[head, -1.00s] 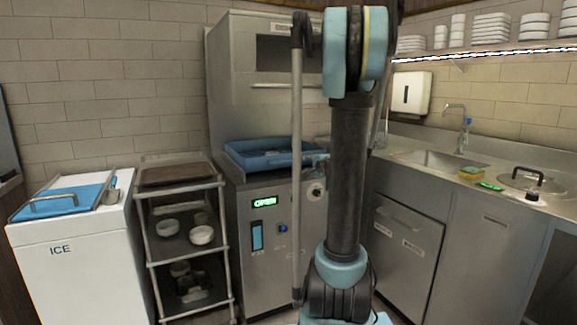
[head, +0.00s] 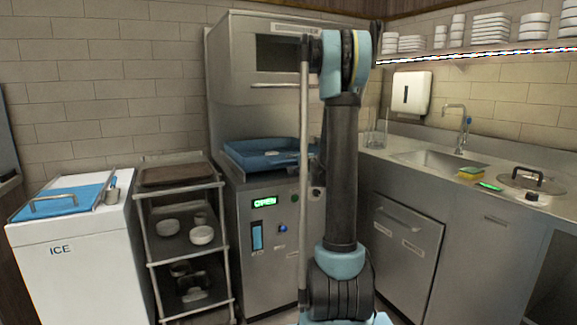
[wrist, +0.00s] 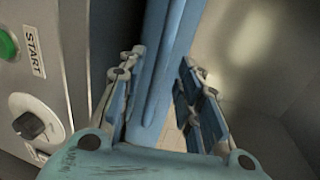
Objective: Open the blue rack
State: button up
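The blue rack (head: 262,158) sits in the opening of the steel dish machine in the head view, below the raised hood. Its right part is hidden behind my arm. In the wrist view a blue upright wall or edge, apparently of the rack (wrist: 168,65), stands between the two fingers of my gripper (wrist: 160,95). The fingers are apart, one on each side of it. A gap shows on the right side; I cannot tell whether the left finger touches.
The steel machine (head: 262,225) has a green lit display. A START label (wrist: 34,52) and a dark knob (wrist: 30,124) are close to the left finger. A shelf cart (head: 186,250) and an ice bin (head: 70,260) stand left; a sink counter (head: 400,150) stands right.

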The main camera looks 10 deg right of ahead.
aim_at(289, 162)
jog(key=shift+x, duration=2.4)
grip_shut()
